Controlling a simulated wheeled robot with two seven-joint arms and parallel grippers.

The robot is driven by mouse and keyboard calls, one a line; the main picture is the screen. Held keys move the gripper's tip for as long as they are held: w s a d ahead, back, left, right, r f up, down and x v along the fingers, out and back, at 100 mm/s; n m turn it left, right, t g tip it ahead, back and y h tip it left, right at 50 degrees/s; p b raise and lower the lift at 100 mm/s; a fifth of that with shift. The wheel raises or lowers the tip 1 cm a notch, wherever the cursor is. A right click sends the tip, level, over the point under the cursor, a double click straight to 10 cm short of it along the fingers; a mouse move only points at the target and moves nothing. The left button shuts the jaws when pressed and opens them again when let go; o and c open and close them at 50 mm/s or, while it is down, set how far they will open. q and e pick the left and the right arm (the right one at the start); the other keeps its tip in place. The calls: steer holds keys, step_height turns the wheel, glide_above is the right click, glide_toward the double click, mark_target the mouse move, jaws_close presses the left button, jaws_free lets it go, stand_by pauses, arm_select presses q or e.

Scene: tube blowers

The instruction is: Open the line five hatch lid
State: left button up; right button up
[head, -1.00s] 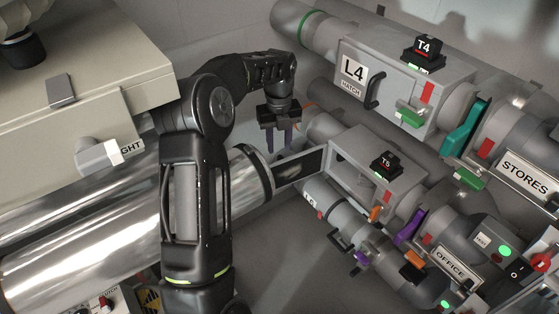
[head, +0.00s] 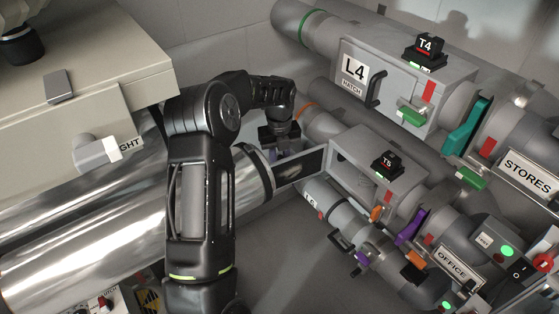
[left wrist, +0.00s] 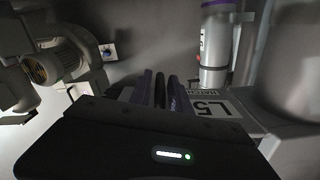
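The line five hatch box, with the T5 block (head: 386,164) on top, stands right of centre. Its lid (head: 300,168) stands swung out to the left from the box's left edge, its dark inner side facing me. My left gripper (head: 279,151) points down on the far side of the lid, its fingertips partly hidden. In the left wrist view, the purple fingers (left wrist: 160,92) are apart with a dark bar between them; I cannot tell whether they touch it. The L5 label (left wrist: 212,108) shows right of them. My right gripper is not in view.
The L4 hatch box (head: 405,85) with its dark handle stands behind, near the far wall. A large shiny pipe (head: 100,235) and a beige cabinet (head: 80,80) fill the left side. The OFFICE line (head: 450,265) runs to the lower right.

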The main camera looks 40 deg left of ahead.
arm_select(q)
jaws_close()
stand_by(1.1)
